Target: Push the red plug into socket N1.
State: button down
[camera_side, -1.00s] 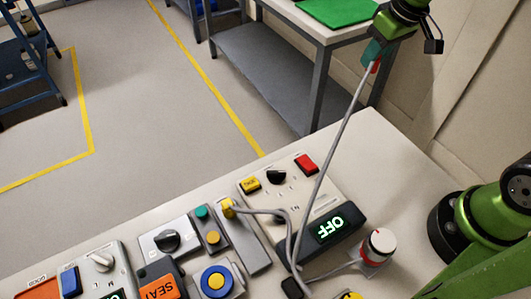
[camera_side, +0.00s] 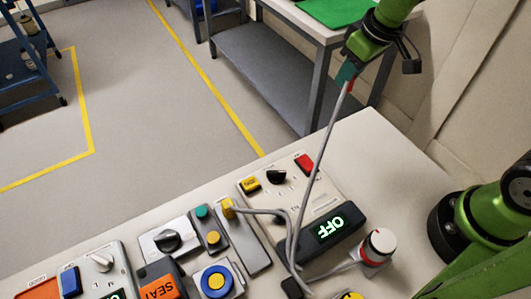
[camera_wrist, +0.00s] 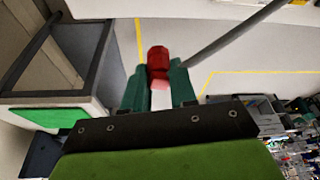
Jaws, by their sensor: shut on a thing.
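My gripper (camera_side: 347,78) is shut on the red plug (camera_side: 350,87) and holds it high above the far right of the bench. A grey cable hangs from the plug down to the panel. In the wrist view the red plug (camera_wrist: 158,62) sits between the green fingertips of my gripper (camera_wrist: 160,88). The panel with the lit OFF display (camera_side: 329,228) lies below and to the left of my gripper. Small markings show on its face near the cable, but I cannot clearly read which socket is N1.
The panel also has a yellow button (camera_side: 250,184), a black knob (camera_side: 276,177) and a red switch (camera_side: 304,163). A yellow plug (camera_side: 228,207) stands in the strip to the left. A white and red knob (camera_side: 378,245) stands to the right. The bench's far right is clear.

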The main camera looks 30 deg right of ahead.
jog(key=s+a+f+n+g+y, duration=0.1)
jog(key=s+a+f+n+g, duration=0.1)
jog(key=s+a+n, duration=0.75)
jog(key=s+a+f+n+g+y, duration=0.1)
jog(key=s+a+n+y, duration=0.3)
jog(key=a, duration=1.1)
jog(key=shift+w+d+f+n+h, duration=0.15)
jog(key=shift+f+h, duration=0.25)
jog(key=shift+f, duration=0.75)
jog(key=shift+w+f+n+h, duration=0.15)
jog(key=shift+f+h, duration=0.25)
jog(key=shift+f, duration=0.8)
jog(key=shift+w+d+f+n+h, duration=0.15)
jog(key=shift+f+h, duration=0.25)
jog(key=shift+f, duration=0.75)
jog(key=shift+s+a+f, duration=0.1)
jog(key=shift+a+f, duration=0.05)
jog(key=shift+f, duration=0.45)
jog(key=c, duration=0.8)
grip_release()
